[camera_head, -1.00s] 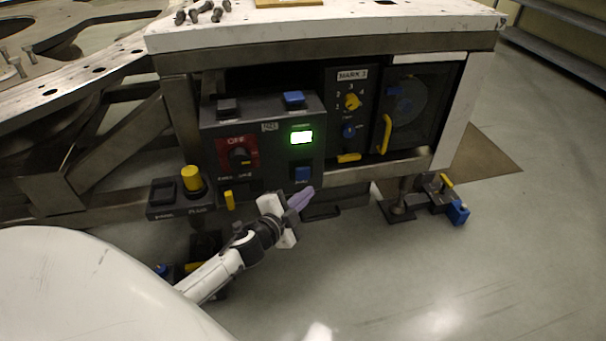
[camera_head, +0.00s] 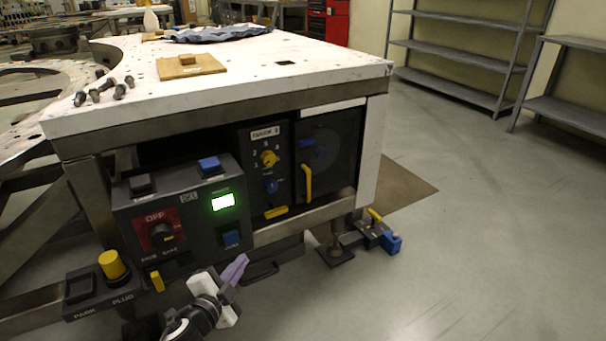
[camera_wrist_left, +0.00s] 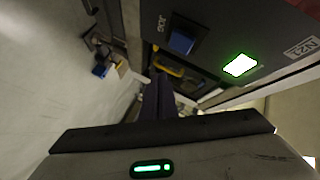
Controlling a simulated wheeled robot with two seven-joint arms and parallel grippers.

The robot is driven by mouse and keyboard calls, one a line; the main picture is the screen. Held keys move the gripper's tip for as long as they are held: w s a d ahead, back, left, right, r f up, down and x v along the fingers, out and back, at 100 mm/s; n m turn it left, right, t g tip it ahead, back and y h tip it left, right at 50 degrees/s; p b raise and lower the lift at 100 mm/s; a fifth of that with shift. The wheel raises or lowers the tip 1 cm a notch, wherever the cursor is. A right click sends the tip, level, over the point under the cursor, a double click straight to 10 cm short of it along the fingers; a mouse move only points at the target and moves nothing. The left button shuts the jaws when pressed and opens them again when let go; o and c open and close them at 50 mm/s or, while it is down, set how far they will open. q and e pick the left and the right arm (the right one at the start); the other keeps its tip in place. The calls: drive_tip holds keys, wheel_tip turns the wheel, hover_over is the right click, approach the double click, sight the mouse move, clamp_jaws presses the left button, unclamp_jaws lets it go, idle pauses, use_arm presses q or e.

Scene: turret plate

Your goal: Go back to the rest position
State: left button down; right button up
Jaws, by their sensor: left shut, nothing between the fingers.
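My left gripper (camera_head: 235,270) is in the lower part of the head view, in front of the dark control box (camera_head: 190,206). Its purple-grey fingers are shut and empty, just below the blue button (camera_head: 231,239) on the box face. In the left wrist view the shut fingers (camera_wrist_left: 157,97) point away past the box. The blue button (camera_wrist_left: 181,42) and the lit green screen (camera_wrist_left: 240,65) show there at the upper right. I cannot tell whether the fingers touch anything. My right gripper is in no view.
The box sits under a white-topped plate (camera_head: 330,62) with bolts (camera_head: 105,86) and a wooden block (camera_head: 190,66). A yellow-handled door (camera_head: 330,155) is to the right. A blue-ended clamp (camera_head: 390,242) is near the floor. Open floor (camera_head: 480,230) lies right; shelves (camera_head: 455,50) stand behind.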

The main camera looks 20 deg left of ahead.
use_arm(q)
drive_tip(key=s+d+n+g+h, duration=0.1)
drive_tip(key=s+d+n+g, duration=0.25)
drive_tip(key=s, duration=0.65)
drive_tip(key=s+d+n+g, duration=0.2)
drive_tip(key=s+d+g, duration=0.25)
drive_tip(key=s, duration=0.55)
drive_tip(key=s+d+n+g+h, duration=0.1)
drive_tip(key=s+d+n+g, duration=0.3)
drive_tip(key=s, duration=0.6)
drive_tip(key=w+d+f+t+h, duration=0.3)
drive_tip(key=w+d+f+t, duration=0.25)
drive_tip(key=d, duration=0.25)
wheel_tip(320, 180, up, 8)
drive_tip(key=a+m+y+p, duration=0.1)
drive_tip(key=p, duration=1.1)
drive_tip(key=shift+s+f, duration=0.2)
drive_tip(key=shift+s, duration=0.2)
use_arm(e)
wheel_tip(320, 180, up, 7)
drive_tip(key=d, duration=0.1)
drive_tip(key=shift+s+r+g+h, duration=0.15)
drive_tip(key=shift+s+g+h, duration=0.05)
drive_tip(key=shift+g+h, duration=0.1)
